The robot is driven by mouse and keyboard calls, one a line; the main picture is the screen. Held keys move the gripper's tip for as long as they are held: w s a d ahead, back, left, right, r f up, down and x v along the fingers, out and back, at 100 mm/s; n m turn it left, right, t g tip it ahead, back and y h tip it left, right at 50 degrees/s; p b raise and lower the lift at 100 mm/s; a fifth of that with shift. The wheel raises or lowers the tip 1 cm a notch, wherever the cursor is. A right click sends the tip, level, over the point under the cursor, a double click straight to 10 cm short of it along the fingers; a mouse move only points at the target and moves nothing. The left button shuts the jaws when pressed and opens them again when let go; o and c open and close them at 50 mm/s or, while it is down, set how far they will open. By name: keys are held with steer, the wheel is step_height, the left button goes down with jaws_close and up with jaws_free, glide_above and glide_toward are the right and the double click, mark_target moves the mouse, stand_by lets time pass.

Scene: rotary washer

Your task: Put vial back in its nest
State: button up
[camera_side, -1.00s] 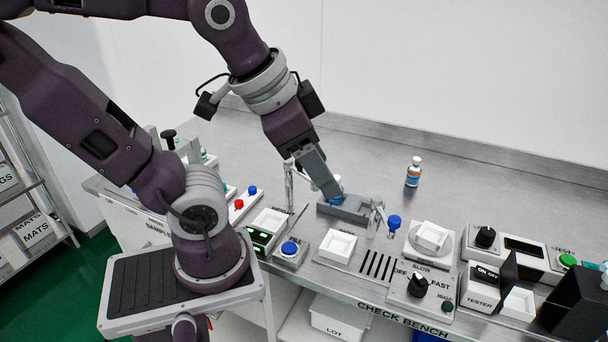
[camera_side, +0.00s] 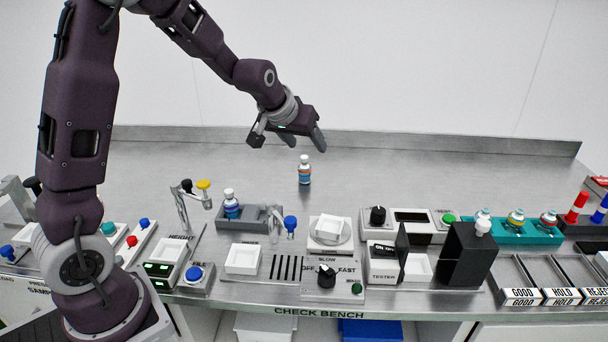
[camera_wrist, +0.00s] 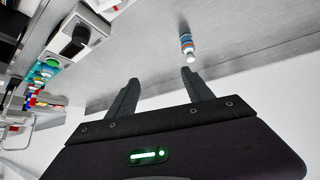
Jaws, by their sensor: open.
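A vial (camera_side: 305,172) with a white cap and a blue-and-orange label stands upright on the open bench behind the instruments. A second vial (camera_side: 231,208) sits upright in the left part of a grey block (camera_side: 258,222). More vials (camera_side: 516,218) stand in a teal rack (camera_side: 500,236) at the right. My gripper (camera_side: 317,142) is open and empty, just above and behind the bench vial. In the wrist view my gripper (camera_wrist: 159,82) has its fingers apart, and the bench vial (camera_wrist: 187,45) lies beyond the right fingertip, not between them.
Clamp stands with a yellow knob (camera_side: 203,185) and a blue knob (camera_side: 290,223) flank the grey block. A rotary dish (camera_side: 330,232), a tester and a black box (camera_side: 468,258) fill the front. The bench behind is mostly clear.

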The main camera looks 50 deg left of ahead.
steer(key=n+y, duration=0.1)
steer(key=y, duration=0.1)
glide_toward(303, 164)
steer(key=w+f, duration=0.1)
steer(key=f, duration=0.1)
steer(key=w+f, duration=0.1)
steer(key=f, duration=0.1)
steer(key=shift+w+a+f, duration=0.1)
steer(key=shift+w+a, duration=0.15)
steer(key=x, duration=0.4)
steer(key=a+x, duration=0.1)
steer(key=x, duration=0.1)
steer(key=shift+w+a, duration=0.2)
steer(key=shift+w, duration=0.15)
jaws_close()
